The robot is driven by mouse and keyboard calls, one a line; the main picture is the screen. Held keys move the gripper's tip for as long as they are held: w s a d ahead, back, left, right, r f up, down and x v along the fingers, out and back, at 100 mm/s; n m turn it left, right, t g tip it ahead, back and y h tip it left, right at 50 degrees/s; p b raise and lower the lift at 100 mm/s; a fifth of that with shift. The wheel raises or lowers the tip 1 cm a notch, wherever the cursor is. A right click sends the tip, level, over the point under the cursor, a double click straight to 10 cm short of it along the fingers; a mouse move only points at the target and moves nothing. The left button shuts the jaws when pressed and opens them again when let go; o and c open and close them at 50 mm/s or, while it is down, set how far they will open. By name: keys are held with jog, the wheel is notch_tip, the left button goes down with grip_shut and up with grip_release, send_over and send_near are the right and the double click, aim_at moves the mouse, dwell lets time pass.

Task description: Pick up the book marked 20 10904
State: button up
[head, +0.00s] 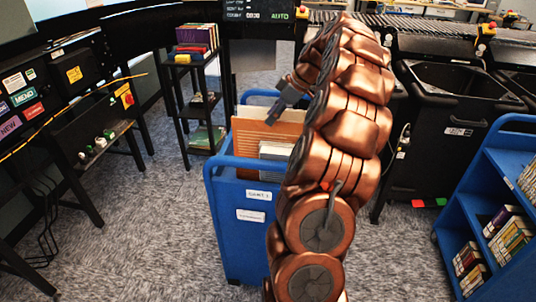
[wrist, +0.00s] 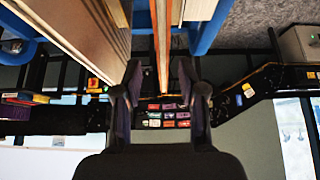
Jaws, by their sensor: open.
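A blue cart (head: 240,185) stands at the centre of the head view and holds a large orange-brown upright book or panel (head: 265,130) and paler items (head: 275,150). My gripper (head: 278,106) is at the cart's top, partly hidden by my copper arm. In the wrist view my gripper (wrist: 159,76) is open, one finger on each side. A thin upright item with a reddish-brown edge (wrist: 161,45) shows between the fingers; I cannot tell whether they touch it. A wide tan item (wrist: 85,28) lies left of it. No marking 20 10904 is readable.
A second blue cart (head: 514,165) with several books stands at the right. A black bin (head: 450,110) stands behind. A black shelf (head: 195,80) with books and a control desk (head: 75,85) are at the left. Carpet (head: 165,225) is clear in front.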

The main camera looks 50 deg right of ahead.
jog(key=shift+a+f, duration=0.2)
jog(key=shift+f, duration=0.15)
jog(key=shift+p+x, duration=0.45)
jog(key=shift+x, duration=0.9)
grip_shut()
